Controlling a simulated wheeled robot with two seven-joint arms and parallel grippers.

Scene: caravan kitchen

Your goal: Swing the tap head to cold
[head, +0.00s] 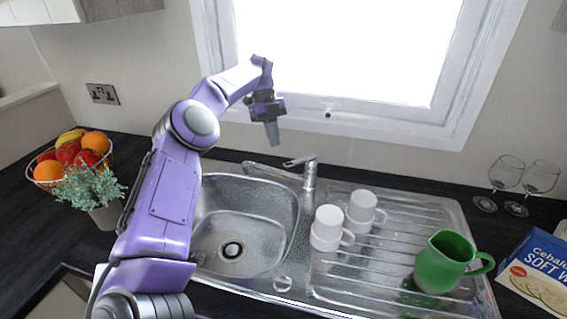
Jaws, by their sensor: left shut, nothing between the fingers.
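The chrome tap (309,174) stands at the back edge of the sink, between basin and drainer. Its spout reaches left over the basin, and its small lever head (298,161) on top points left. My left gripper (272,138) is shut and empty, pointing down. It shows above and left of the tap head, in front of the window frame, apart from the tap. The exact depth between them is hard to tell. My right gripper is not in view.
The steel sink (210,215) has an empty basin. White mugs (328,226) and a green jug (441,262) stand on the drainer right of the tap. Wine glasses (505,176) and a blue box (540,270) are far right. A fruit basket (48,186) and potted plant (90,187) are left.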

